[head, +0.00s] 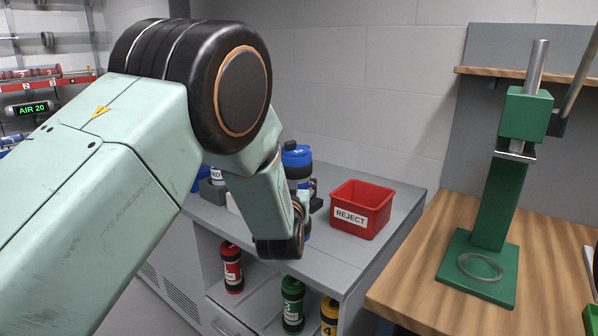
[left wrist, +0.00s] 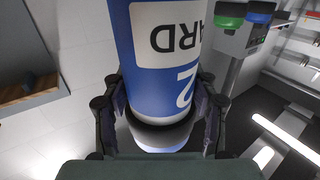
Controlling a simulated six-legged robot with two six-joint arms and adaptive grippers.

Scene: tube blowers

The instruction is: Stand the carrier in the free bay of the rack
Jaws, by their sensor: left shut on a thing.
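My left gripper (left wrist: 158,125) is shut on the blue carrier (left wrist: 150,95), with a finger on each side near its black end. The carrier has a white label with "ARD" and "2", upside down in the left wrist view. In the head view my left gripper (head: 303,208) hangs over the counter, and my arm hides most of its surroundings. Below the counter stand a red carrier (head: 232,268), a green carrier (head: 292,304) marked 3 and a yellow carrier (head: 328,316) marked 4. A gap lies between red and green. My right gripper is out of view.
A red REJECT bin (head: 376,222) stands on the grey counter (head: 405,200). A green press (head: 490,215) stands on the wooden bench at right. An AIR 20 display (head: 32,109) is at far left.

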